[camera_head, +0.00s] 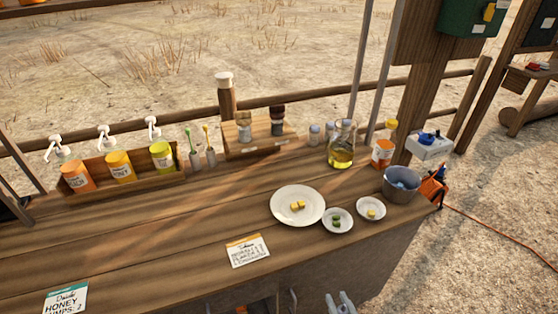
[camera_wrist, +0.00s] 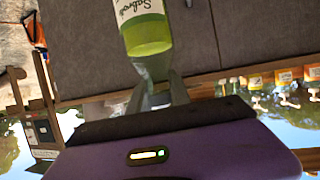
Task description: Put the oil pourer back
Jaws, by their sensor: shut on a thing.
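My gripper (camera_wrist: 155,88) is shut on a bottle with yellow-green contents and a white label, which I take for the oil pourer (camera_wrist: 148,36). In the wrist view it fills the top middle, with its narrow end between the fingers and its far end cut off. In the head view my gripper (camera_head: 341,303) shows at the bottom edge, in front of the counter, and the bottle does not clearly show. A glass flask of yellow oil (camera_head: 341,146) stands upright on the counter (camera_head: 190,235), towards the back right.
A wooden rack (camera_head: 90,190) of pump bottles is at the back left. Plates with food, including a large white one (camera_head: 285,207), and a grey bucket (camera_head: 401,187) stand on the right. An order card (camera_head: 248,250) lies near the front. The counter's left middle is clear.

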